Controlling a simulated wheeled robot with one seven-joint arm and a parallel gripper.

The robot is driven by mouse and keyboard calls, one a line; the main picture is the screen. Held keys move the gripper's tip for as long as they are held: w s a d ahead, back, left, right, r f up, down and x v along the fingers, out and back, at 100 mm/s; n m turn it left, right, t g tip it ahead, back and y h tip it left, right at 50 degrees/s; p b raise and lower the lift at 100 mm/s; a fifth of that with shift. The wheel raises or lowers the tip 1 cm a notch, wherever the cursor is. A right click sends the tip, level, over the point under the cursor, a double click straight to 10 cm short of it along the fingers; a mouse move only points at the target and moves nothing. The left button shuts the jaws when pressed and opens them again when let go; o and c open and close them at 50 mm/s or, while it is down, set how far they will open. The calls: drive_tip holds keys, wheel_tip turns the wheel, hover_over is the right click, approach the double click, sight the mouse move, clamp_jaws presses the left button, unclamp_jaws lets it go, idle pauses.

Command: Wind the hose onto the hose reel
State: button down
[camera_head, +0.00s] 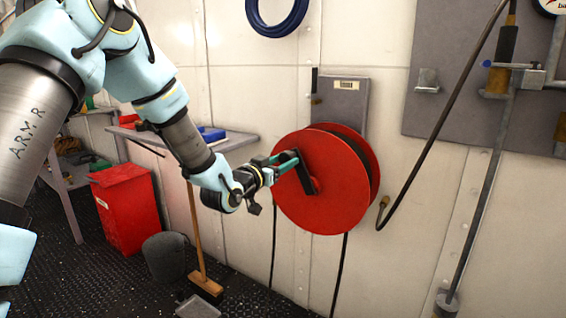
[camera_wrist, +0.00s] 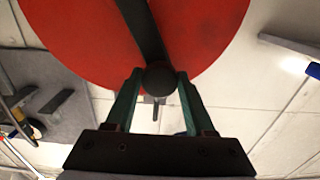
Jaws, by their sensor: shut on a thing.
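The red hose reel (camera_head: 330,205) is mounted on the wall at the centre, and its red disc (camera_wrist: 80,45) fills the top of the wrist view. A dark crank arm (camera_head: 307,183) crosses its face; the crank arm (camera_wrist: 142,28) ends in a round black knob (camera_wrist: 160,79). My gripper (camera_head: 288,160) reaches the reel from the left. In the wrist view, my gripper (camera_wrist: 158,82) has its green fingers on both sides of the knob, shut on it. Dark hose (camera_head: 341,268) hangs below the reel to the floor. Its lower end is out of view.
A thicker dark hose (camera_head: 440,115) with a brass end (camera_head: 383,212) hangs right of the reel from the pipework. A shelf (camera_head: 232,143), red bin (camera_head: 125,210), grey bucket (camera_head: 168,256) and broom (camera_head: 200,270) stand left. A blue coil (camera_head: 277,28) hangs above.

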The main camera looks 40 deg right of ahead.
drive_tip(key=shift+s, duration=0.1)
idle(0.5)
drive_tip(key=s+d+m+b, duration=0.2)
drive_tip(key=s+m+b, duration=0.8)
drive_tip(key=b, duration=0.7)
drive_tip(key=f+m, duration=0.1)
drive_tip(key=m, duration=0.1)
drive_tip(key=shift+s+d+m, duration=0.35)
drive_tip(key=shift+d+m, duration=0.05)
drive_tip(key=shift+c, duration=1.4)
unclamp_jaws()
drive_tip(key=shift+r, duration=0.15)
drive_tip(key=v, duration=1)
drive_tip(key=shift+a, duration=0.4)
